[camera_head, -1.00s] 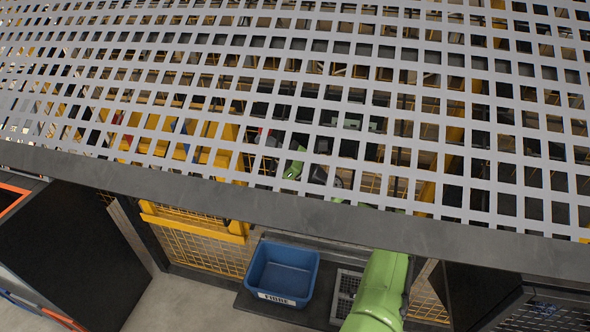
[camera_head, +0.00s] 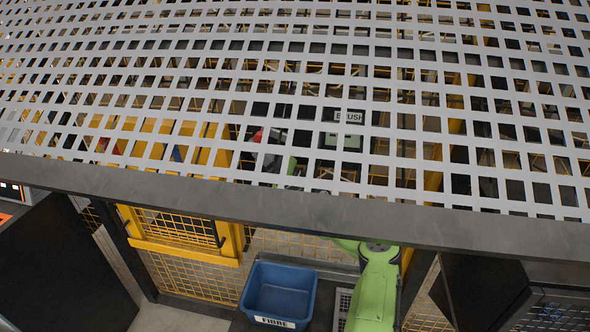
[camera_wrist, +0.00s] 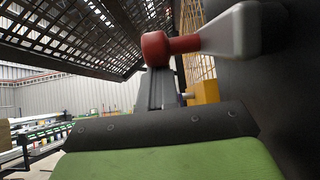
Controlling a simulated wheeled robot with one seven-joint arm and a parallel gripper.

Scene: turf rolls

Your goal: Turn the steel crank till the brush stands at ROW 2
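The steel crank (camera_wrist: 236,32) is at the top right of the wrist view, with a flat grey arm and a red knob (camera_wrist: 158,47). In the head view the red knob (camera_head: 257,136) shows only in pieces through the holes of a grey perforated sheet. A BRUSH sign (camera_head: 348,117) shows behind the same sheet; the brush and row marks cannot be made out. My green arm (camera_head: 376,290) reaches up behind the sheet. The knob is close ahead of my wrist. My gripper's fingers cannot be made out clearly, nor whether they touch the knob.
The perforated sheet (camera_head: 200,100) covers the upper head view, with a dark front edge (camera_head: 280,212). A blue FIBRE bin (camera_head: 280,290) stands below, left of my arm. Yellow mesh guarding (camera_head: 190,250) is behind. A dark wall (camera_wrist: 290,90) stands close on the right in the wrist view.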

